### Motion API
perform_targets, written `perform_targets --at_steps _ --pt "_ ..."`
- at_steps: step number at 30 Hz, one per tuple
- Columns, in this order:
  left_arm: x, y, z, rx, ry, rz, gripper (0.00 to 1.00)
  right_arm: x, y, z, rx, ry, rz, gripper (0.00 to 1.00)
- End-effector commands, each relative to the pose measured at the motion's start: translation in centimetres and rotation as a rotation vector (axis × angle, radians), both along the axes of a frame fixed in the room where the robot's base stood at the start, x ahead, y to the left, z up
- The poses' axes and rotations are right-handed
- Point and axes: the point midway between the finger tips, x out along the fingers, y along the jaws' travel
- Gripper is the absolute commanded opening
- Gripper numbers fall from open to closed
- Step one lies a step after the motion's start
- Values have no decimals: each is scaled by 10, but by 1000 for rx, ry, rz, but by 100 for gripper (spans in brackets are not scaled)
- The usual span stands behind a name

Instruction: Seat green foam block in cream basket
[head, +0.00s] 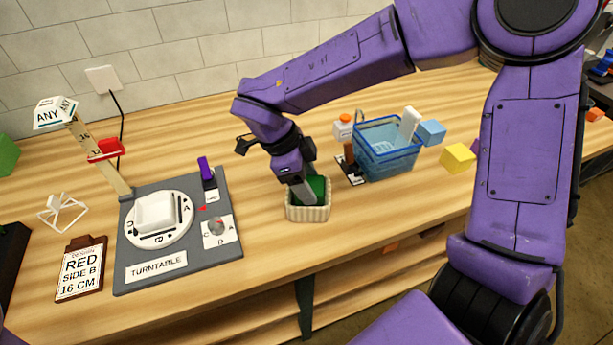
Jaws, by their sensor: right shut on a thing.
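The cream basket (308,213) stands on the wooden table near its front edge, right of the turntable board. The green foam block (318,187) is down inside the basket opening, with its upper part showing and its lower part hidden by the wall. My right gripper (307,194) points down into the basket and is shut on the green foam block. One finger shows against the block; the other is hidden. Whether the block touches the basket floor cannot be told. My left gripper is not in view.
A grey turntable board (185,275) lies to the left, with a sign card (80,272) beside it. A blue basket (385,160), a blue cube (431,132) and a yellow cube (458,158) stand to the right. Table between board and cream basket is clear.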

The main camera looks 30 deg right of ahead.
Motion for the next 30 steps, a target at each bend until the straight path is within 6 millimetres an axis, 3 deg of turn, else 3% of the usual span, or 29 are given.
perform_targets --at_steps 30 --pt "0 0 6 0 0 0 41 1 0 -4 0 -1 1 26"
